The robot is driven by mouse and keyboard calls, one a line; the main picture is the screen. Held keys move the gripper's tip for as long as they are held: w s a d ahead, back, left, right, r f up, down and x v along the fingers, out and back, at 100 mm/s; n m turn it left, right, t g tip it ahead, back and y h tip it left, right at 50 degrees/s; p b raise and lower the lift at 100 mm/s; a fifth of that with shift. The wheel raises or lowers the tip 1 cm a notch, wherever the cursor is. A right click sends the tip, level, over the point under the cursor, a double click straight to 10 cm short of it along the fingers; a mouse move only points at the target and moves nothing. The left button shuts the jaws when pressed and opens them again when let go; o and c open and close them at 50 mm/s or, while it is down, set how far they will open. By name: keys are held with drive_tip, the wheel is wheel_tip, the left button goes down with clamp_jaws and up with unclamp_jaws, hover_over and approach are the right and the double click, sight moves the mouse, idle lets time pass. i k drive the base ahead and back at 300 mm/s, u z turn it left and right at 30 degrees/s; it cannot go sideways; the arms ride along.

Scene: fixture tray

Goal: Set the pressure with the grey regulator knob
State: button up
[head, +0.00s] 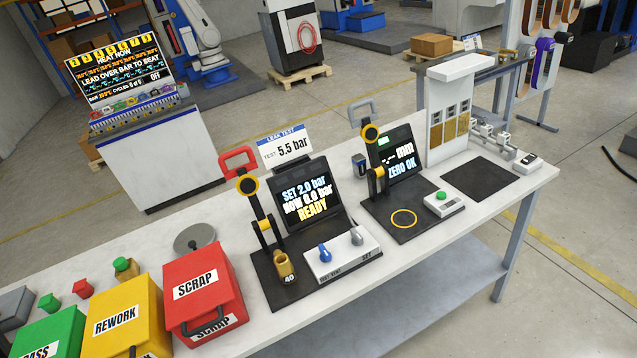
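The grey regulator knob (356,237) stands at the right end of a white control box (342,262) on the leak-test station. A blue knob (324,253) is on the same box, to its left. The dark display (308,205) behind the box reads "SET 2.0 bar", "NOW 0.0 bar" and "READY". A sign (285,147) above it reads "LEAK TEST" and "TEST 5.5 bar". The small labels on the box front are hard to read. My gripper is not in view, and nothing touches the grey knob.
A toggle clamp with a red handle (238,158) stands left of the display, above a brass-coloured fitting (283,265). Red SCRAP (200,262) and yellow REWORK (150,290) bins are at left. A gauge station with a screen (396,158) stands at right. The bench front is clear.

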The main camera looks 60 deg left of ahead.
sight(357, 240)
drive_tip(key=u, duration=0.65)
drive_tip(key=i, duration=1.05)
drive_tip(key=u, duration=0.7)
drive_tip(key=k, duration=0.6)
drive_tip(key=u, duration=0.2)
drive_tip(key=i, duration=0.7)
drive_tip(key=z, duration=0.15)
